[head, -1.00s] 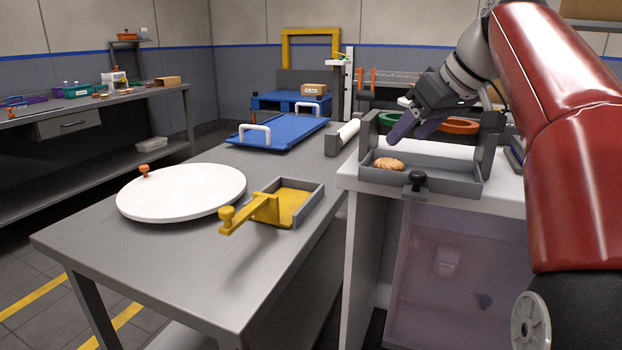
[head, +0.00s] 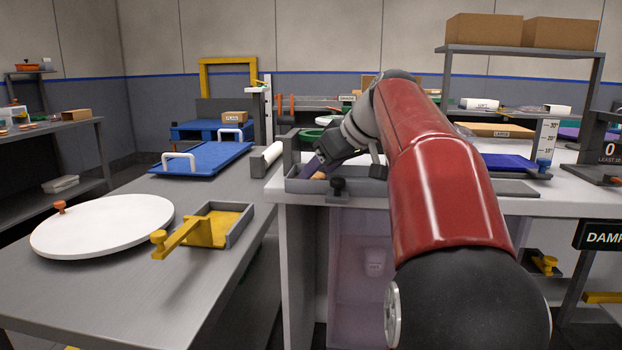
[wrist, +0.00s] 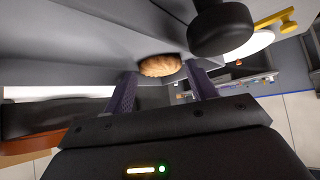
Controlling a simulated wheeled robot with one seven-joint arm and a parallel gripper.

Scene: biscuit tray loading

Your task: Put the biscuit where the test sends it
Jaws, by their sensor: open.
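The biscuit (head: 318,176) is a round golden-brown one, lying in a shallow grey tray (head: 360,188) with a black knob on its front wall. In the head view my gripper (head: 314,166) hangs low over the tray and partly hides the biscuit. In the wrist view the biscuit (wrist: 160,66) shows between and just beyond the two purple fingertips of my gripper (wrist: 162,82). The fingers are apart and hold nothing. The black knob (wrist: 222,28) is close to the right finger in that view.
A bench on the left holds a white turntable (head: 100,225), a yellow-floored tray with a handle (head: 205,230) and a blue tray (head: 205,158). On the right are a blue pad (head: 508,163), a height gauge (head: 545,145), a dark display (head: 608,150) and a "DAMP" sign (head: 600,235).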

